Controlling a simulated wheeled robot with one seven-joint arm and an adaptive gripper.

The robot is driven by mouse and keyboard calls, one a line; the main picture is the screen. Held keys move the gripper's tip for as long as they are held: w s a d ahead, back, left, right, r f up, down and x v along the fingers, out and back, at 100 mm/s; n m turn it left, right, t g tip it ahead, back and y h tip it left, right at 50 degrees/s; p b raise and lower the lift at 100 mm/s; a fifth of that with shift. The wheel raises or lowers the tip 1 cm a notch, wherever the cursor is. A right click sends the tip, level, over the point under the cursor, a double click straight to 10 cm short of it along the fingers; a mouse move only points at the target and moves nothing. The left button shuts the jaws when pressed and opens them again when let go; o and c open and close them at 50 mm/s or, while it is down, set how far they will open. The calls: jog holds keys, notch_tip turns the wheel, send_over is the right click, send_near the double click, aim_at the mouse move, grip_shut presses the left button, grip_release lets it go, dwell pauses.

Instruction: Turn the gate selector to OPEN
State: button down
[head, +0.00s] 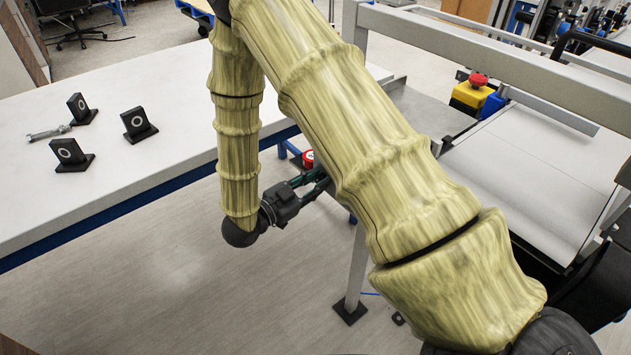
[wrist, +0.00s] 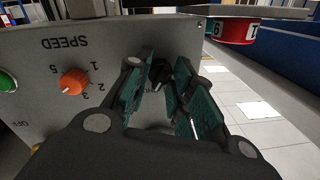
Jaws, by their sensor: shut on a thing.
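In the wrist view, a black knob (wrist: 160,72), which looks like the gate selector, stands out from a grey control panel (wrist: 110,45). My gripper (wrist: 165,85) is around it with its green-padded fingers and is shut on it. The fingers hide most of the knob and any OPEN marking, so I cannot tell its setting. In the head view, my gripper (head: 318,185) reaches in beside the conveyor frame, partly behind my arm, and the knob and panel face are hidden.
An orange SPEED dial (wrist: 74,81) and a green button (wrist: 7,82) sit on the same panel. A red numbered part (wrist: 238,30) is close by. The conveyor (head: 530,165) and its rails lie right. A white table (head: 150,100) holds black blocks (head: 139,124).

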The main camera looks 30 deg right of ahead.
jog(key=shift+r+n+p, duration=0.2)
jog(key=shift+n+p, duration=0.1)
jog(key=shift+p, duration=0.1)
jog(key=shift+r+n+p, duration=0.1)
jog(key=shift+n+p, duration=0.9)
jog(key=shift+p, duration=0.25)
jog(key=n+p, duration=0.3)
jog(key=shift+n+p, duration=0.3)
jog(key=shift+p, duration=0.05)
jog(key=n+p, duration=0.3)
jog(key=n, duration=0.2)
jog(key=shift+w+g+p, duration=0.15)
jog(key=shift+g+p, duration=0.25)
jog(key=shift+n, duration=0.3)
jog(key=c, duration=1.2)
grip_release()
jog(key=shift+f, duration=0.2)
